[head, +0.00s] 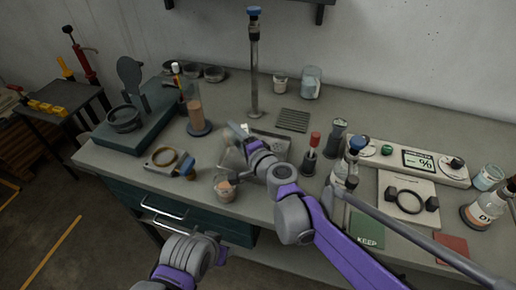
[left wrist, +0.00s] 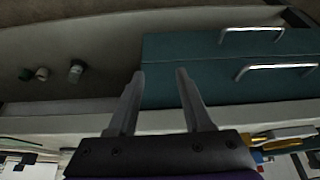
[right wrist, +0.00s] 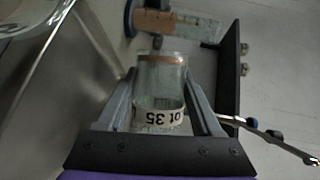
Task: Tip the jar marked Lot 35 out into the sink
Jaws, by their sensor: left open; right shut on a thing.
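My right gripper (right wrist: 160,105) is shut on a clear glass jar (right wrist: 160,85) whose white band reads Lot 35, upside down in the right wrist view. An orange-tan band shows near the jar's far end. In the head view the jar (head: 232,156) is a faint clear shape by my right gripper (head: 238,134), above the bench. The sink (head: 278,134) seems to be the grey recess just right of it, largely hidden by my wrist. My left gripper (left wrist: 158,88) is open and empty, in front of the teal drawers (left wrist: 205,70).
A beaker with pinkish contents (head: 225,188) stands near the front edge, close to the held jar. A cylinder with orange-tan contents (head: 196,115) stands behind, left. A tall metal tube (head: 254,70) rises behind the sink. A red-topped bottle (head: 311,155) stands right of my wrist.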

